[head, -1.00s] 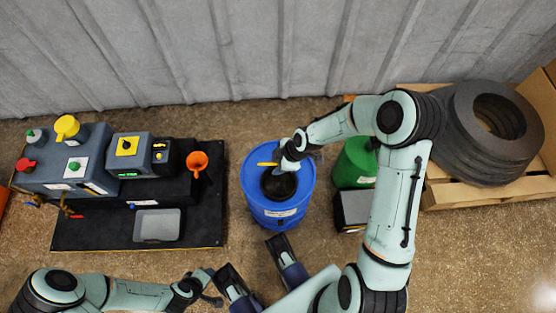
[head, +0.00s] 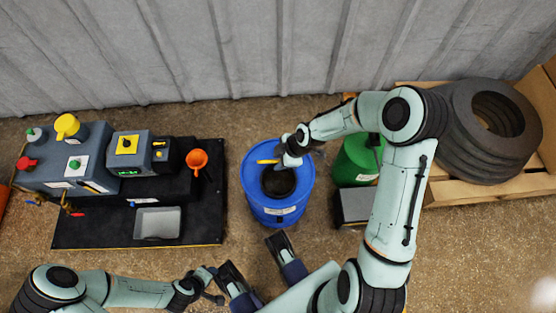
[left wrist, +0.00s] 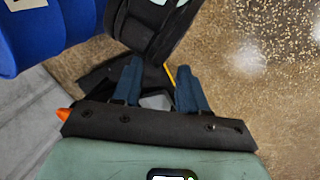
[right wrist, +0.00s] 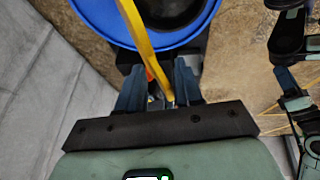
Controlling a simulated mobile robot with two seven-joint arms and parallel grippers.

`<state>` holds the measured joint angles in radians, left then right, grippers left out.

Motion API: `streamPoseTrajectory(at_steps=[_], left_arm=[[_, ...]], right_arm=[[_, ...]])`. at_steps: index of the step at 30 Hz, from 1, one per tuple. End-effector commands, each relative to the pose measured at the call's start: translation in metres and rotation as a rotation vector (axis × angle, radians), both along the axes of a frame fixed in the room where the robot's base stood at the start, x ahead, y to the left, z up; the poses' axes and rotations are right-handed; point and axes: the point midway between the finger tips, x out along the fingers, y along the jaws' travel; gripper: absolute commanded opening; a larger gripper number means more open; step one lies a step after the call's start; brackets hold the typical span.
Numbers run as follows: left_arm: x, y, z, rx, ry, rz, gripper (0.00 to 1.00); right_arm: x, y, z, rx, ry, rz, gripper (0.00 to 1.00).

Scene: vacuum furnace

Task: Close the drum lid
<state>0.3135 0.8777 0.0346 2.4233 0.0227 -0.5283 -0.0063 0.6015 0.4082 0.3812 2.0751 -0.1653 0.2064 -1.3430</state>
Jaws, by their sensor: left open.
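The blue drum (head: 254,193) stands on the floor in the middle of the head view, with a round dark opening (head: 279,183) in its top. A yellow bar (head: 267,162) shows at the far side of this opening; whether it belongs to the lid I cannot tell. My right gripper (head: 283,159) is over the drum's far right side. In the right wrist view its fingers (right wrist: 158,75) are apart, with the yellow bar (right wrist: 134,25) running between them and the blue rim (right wrist: 95,22) beyond. My left gripper (head: 217,288) is open and empty, low and left of the drum.
Left of the drum, a black platform (head: 100,232) carries grey control boxes, a grey tray (head: 158,222) and an orange funnel (head: 197,159). Right of it stand a green container (head: 355,165) and a pallet with stacked dark rings (head: 460,140). A corrugated wall is behind.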

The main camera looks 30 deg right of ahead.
Motion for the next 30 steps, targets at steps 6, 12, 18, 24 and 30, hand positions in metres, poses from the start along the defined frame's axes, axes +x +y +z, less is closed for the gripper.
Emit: streamPoseTrajectory(at_steps=[6,12,18,24,30], left_arm=[[-0.033,-0.016,0.032,-0.042,0.087,-0.038,0.43],[-0.059,-0.027,0.054,-0.075,0.161,-0.067,0.43],[-0.063,-0.027,0.061,-0.076,0.174,-0.068,0.43],[-0.064,-0.026,0.06,-0.076,0.176,-0.068,0.43],[-0.063,-0.026,0.06,-0.076,0.175,-0.067,0.43]], right_arm=[[-0.014,-0.016,0.052,-0.003,-0.002,-0.006,0.35],[-0.025,-0.027,0.087,-0.002,-0.001,-0.003,0.35],[-0.031,-0.032,0.104,-0.001,0.0,-0.001,0.35],[-0.032,-0.032,0.105,0.0,0.001,0.0,0.35],[-0.031,-0.033,0.105,0.001,0.002,0.0,0.09]])
